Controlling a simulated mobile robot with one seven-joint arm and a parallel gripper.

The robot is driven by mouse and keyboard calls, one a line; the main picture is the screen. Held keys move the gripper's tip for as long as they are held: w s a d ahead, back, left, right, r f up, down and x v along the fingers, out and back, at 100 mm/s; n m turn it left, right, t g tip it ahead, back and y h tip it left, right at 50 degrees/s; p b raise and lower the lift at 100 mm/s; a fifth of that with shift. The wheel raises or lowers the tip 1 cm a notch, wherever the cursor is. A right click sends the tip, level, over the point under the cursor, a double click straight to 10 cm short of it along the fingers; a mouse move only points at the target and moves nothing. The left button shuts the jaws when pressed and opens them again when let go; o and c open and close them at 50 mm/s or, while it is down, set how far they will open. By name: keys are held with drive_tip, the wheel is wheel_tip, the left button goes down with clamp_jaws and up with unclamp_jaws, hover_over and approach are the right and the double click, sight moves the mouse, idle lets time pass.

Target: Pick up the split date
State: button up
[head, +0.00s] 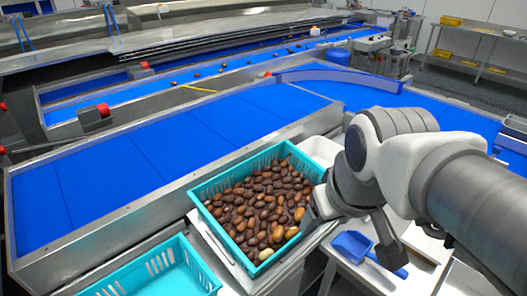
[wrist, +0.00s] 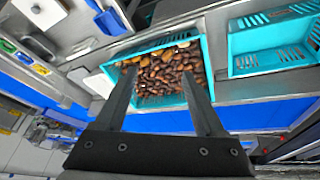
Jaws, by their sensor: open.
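A turquoise crate (head: 222,243) full of brown dates (head: 250,208) stands in the middle of the head view, beside the blue belt. It also shows in the wrist view (wrist: 207,70), with the dates (wrist: 165,72) between my fingers. I cannot tell which date is split; a few look lighter, one pale one at the crate's near end. My gripper (wrist: 161,82) is open and empty in the wrist view, its two dark fingers apart and pointing towards the crate. In the head view my arm comes from the right and ends at the crate's right side, hiding part of that rim.
An empty-looking turquoise crate (head: 165,268) stands at the lower left; it also shows in the wrist view (wrist: 270,45). A blue scoop (head: 352,246) lies on a white surface right of the full crate. The wide blue belt (head: 150,155) behind is clear.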

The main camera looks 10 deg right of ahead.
drive_tip(key=w+f+n+g+b, duration=0.3)
drive_tip(key=w+f+n, duration=0.25)
drive_tip(key=f, duration=0.35)
drive_tip(key=t+y+b, duration=0.1)
drive_tip(key=y, duration=0.1)
approach(293, 231)
drive_tip(key=b+x, duration=0.2)
drive_tip(key=x, duration=0.2)
drive_tip(key=shift+w+d+f+b, duration=0.1)
drive_tip(key=shift+w+f+b, duration=0.15)
drive_tip(key=shift+b, duration=0.1)
drive_tip(key=b+x, duration=0.1)
drive_tip(key=x, duration=0.4)
drive_tip(key=shift+s+f, duration=0.15)
drive_tip(key=shift+f, duration=0.05)
drive_tip(key=c, duration=0.5)
